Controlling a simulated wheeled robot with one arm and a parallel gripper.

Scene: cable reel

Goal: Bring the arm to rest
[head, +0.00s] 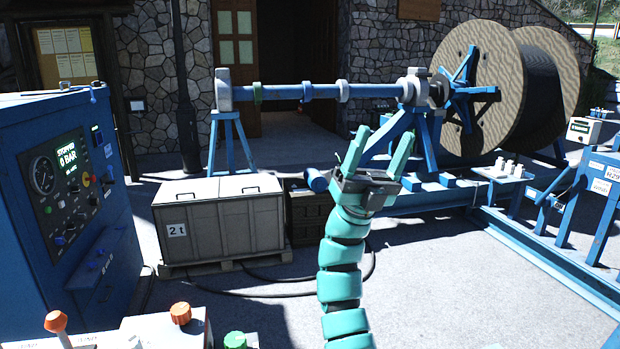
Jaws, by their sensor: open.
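My gripper (378,157) shows in the middle of the head view at the end of my teal segmented arm (343,262). The arm rises from the bottom edge with the gripper pointing up. Its two teal fingers are spread apart, with nothing seen between them. In the picture the fingers overlap the blue stand under the long blue shaft (310,91). I cannot tell how far they are from it.
A blue control cabinet (85,225) stands at the left. A grey crate (222,222) sits on a pallet. A large wooden cable reel (490,85) stands at the back right. Blue rails (550,262) lie at the right. Open paving (450,290) lies right of the arm.

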